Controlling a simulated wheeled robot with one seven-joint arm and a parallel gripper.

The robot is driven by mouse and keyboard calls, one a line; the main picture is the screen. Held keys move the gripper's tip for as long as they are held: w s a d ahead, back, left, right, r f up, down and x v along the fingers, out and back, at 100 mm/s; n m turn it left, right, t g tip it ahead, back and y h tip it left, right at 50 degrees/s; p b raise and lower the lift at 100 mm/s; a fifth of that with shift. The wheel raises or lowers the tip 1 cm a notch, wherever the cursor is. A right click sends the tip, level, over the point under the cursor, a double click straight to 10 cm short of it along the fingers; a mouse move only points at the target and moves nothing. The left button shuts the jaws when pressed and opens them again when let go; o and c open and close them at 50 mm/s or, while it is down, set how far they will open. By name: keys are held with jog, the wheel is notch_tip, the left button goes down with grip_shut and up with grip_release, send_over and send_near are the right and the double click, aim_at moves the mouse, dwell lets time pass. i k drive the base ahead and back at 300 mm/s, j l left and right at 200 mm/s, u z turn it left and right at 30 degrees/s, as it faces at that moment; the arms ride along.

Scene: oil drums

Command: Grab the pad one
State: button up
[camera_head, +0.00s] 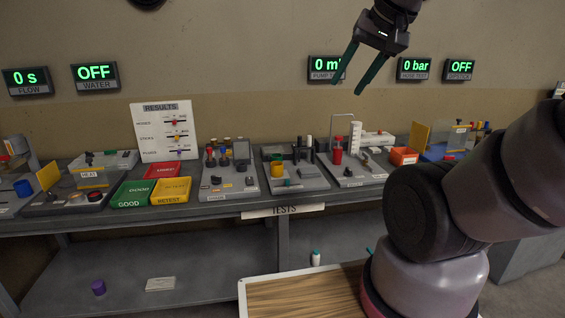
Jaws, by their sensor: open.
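I cannot tell for sure which thing is the pad one. A flat, pale, pad-like block (160,284) lies on the lower shelf at the left, with faint marks too small to read. My gripper (348,86) is open and empty, with two dark green fingers pointing down and left. It hangs high in front of the wall, well above the bench (225,208) and apart from everything on it. My arm hides part of the bench's right end.
A purple cap-like thing (98,287) and a small white bottle (316,258) stand low down. Green (131,194), yellow (170,190) and red (163,170) trays sit on the bench among several test stations. A wood-topped surface (300,295) is at the front. The lower shelf is mostly clear.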

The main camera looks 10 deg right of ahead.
aim_at(374, 149)
jog(key=i+l, duration=0.2)
jog(key=l, duration=0.15)
jog(key=i+l, duration=0.15)
jog(key=l, duration=0.25)
jog(key=i+l, duration=0.2)
jog(key=l, duration=0.15)
jog(key=i+l, duration=0.15)
jog(key=l, duration=0.2)
jog(key=i+l, duration=0.2)
jog(key=l, duration=0.2)
jog(key=i+l, duration=0.15)
jog(key=l, duration=0.2)
jog(key=i+l, duration=0.2)
jog(key=l, duration=0.15)
jog(key=i+l, duration=0.15)
jog(key=l, duration=0.25)
